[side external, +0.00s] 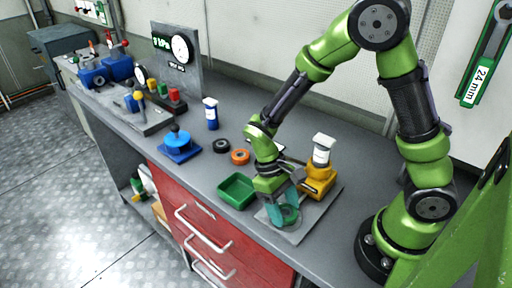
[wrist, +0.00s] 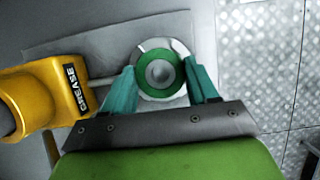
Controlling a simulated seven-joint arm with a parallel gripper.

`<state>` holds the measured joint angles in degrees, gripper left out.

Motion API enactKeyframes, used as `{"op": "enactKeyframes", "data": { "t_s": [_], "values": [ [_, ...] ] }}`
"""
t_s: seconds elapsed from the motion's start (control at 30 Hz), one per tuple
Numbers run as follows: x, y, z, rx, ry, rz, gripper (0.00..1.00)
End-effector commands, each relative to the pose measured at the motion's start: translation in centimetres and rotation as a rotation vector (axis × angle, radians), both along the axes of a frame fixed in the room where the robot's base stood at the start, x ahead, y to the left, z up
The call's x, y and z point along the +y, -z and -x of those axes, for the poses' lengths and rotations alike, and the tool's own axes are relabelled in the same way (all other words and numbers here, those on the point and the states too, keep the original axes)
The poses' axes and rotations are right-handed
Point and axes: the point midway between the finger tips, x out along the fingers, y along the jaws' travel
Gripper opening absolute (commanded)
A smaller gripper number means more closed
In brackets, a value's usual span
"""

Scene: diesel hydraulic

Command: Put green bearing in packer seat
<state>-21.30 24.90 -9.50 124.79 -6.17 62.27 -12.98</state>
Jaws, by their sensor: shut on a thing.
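The green bearing (wrist: 144,71) is a green ring between the two teal fingers of my gripper (wrist: 163,88) in the wrist view. The fingers are shut on its sides. A pale round cone-like centre (wrist: 160,72), seemingly the packer seat, shows through the ring; I cannot tell whether the ring rests on it or hangs just above. In the side view my gripper (side external: 284,212) points down, low over a grey plate (side external: 318,222), and its fingers partly hide the bearing. The yellow grease packer (wrist: 40,95) stands at the left in the wrist view and behind my gripper in the side view (side external: 319,181).
A green tray (side external: 237,191) sits left of my gripper. An orange ring (side external: 240,157) and a black ring (side external: 221,146) lie behind the tray. A blue device (side external: 178,145) and a blue bottle (side external: 211,115) stand further left. The bench's front edge is close to the plate.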

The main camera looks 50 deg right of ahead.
Motion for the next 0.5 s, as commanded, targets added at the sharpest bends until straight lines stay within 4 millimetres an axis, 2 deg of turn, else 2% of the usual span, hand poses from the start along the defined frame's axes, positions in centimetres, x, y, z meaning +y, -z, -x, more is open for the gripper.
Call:
{"op": "enactKeyframes", "data": {
  "t_s": [0.03, 0.07, 0.2, 0.5],
  "values": [
    [-0.01, 0.19, 0.03, 0.002, 0.001, 0.000, 0.26],
    [0.00, 0.14, 0.02, 0.001, 0.001, 0.000, 0.63],
    [0.00, 0.12, 0.00, 0.001, 0.000, 0.000, 0.84],
    [0.01, -0.04, -0.02, -0.001, 0.000, 0.000, 0.84]
  ]
}}
